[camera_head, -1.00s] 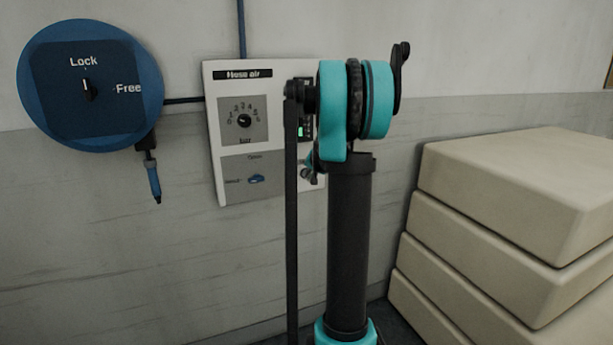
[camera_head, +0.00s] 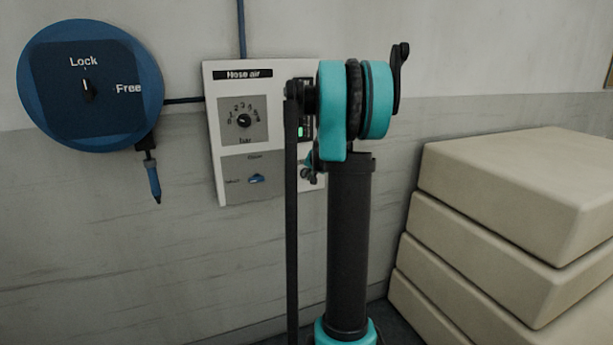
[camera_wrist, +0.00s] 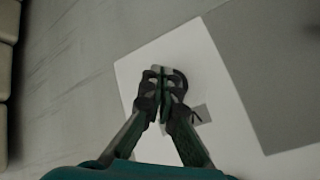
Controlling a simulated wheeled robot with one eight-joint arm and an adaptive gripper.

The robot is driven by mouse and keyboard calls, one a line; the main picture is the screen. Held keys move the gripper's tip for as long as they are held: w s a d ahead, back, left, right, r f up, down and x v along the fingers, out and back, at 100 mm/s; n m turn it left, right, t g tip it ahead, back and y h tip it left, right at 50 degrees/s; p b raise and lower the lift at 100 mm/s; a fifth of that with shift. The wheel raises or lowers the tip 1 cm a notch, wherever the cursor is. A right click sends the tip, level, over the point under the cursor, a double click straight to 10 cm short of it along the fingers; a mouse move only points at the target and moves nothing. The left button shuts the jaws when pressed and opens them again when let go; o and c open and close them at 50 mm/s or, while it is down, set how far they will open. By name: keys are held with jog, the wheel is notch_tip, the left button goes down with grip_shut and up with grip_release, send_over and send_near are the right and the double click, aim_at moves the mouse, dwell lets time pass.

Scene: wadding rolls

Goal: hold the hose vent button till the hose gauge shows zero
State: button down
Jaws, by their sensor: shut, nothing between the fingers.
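The white hose air panel (camera_head: 215,150) is on the wall in the head view. A blue valve lever (camera_head: 256,179) sits below the gauge. My gripper (camera_wrist: 161,73) is shut and empty in the wrist view, its tips over the white panel face (camera_wrist: 200,65). I cannot tell whether they touch it. In the head view only a bit of my gripper shows, beside my arm, which covers the panel's right part. The vent button cannot be made out in either view.
A blue hose reel (camera_head: 60,125) marked Lock and Free hangs left of the panel, with a blue nozzle (camera_head: 154,182) below it. A green light (camera_head: 300,131) shows on the panel beside my arm. Stacked beige blocks (camera_head: 500,180) stand at the right.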

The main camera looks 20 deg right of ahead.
jog(key=shift+w, duration=0.3)
jog(key=shift+w, duration=0.45)
dwell(1.8)
jog(key=shift+s, duration=0.85)
jog(key=shift+s, duration=0.1)
jog(key=s, duration=0.5)
jog(key=shift+d, duration=0.1)
dwell(0.5)
